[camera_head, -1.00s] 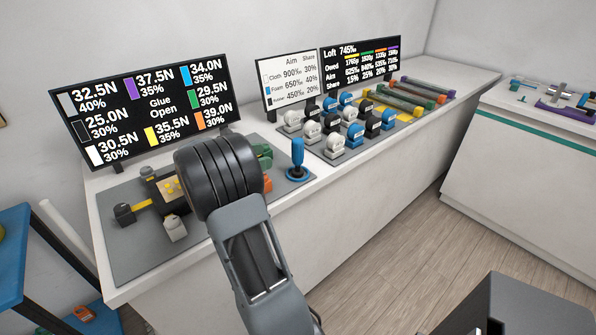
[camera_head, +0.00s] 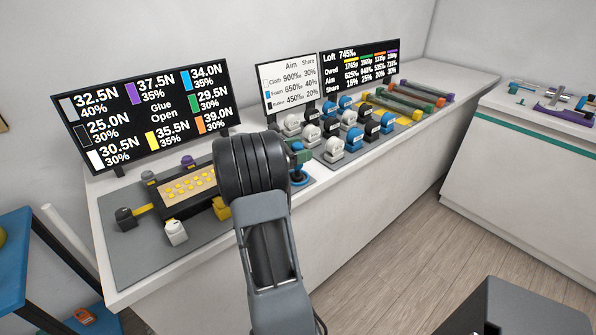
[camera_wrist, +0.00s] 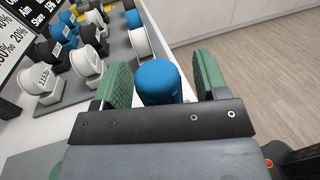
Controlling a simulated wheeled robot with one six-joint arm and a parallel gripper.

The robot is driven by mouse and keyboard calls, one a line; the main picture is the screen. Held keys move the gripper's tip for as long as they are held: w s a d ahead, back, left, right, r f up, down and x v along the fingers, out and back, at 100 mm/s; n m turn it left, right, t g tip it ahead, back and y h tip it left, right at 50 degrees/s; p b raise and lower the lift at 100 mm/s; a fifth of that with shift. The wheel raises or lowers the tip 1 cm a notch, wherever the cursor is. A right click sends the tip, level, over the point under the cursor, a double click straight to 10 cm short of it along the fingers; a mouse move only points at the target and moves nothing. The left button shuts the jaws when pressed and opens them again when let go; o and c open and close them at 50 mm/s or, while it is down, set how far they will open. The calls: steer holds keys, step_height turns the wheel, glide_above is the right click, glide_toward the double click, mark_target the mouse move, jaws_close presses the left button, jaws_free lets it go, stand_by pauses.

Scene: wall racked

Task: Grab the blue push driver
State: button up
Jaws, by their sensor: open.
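The blue push driver (camera_wrist: 158,82) shows in the wrist view as a rounded blue top between the two green finger pads of my gripper (camera_wrist: 161,76). The pads stand on either side of it, with a visible gap to each, so my gripper is open. In the head view my black wrist hides most of the driver.
A black fixture with yellow dots (camera_head: 189,188) and small coloured parts lie on the grey mat (camera_head: 130,255). A rack of white, blue and black spools (camera_head: 333,148) stands close on the right. Display screens line the wall behind.

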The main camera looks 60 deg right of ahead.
steer(key=shift+s+d, duration=0.3)
steer(key=shift+d, duration=0.2)
steer(key=shift+c, duration=0.2)
jaws_close()
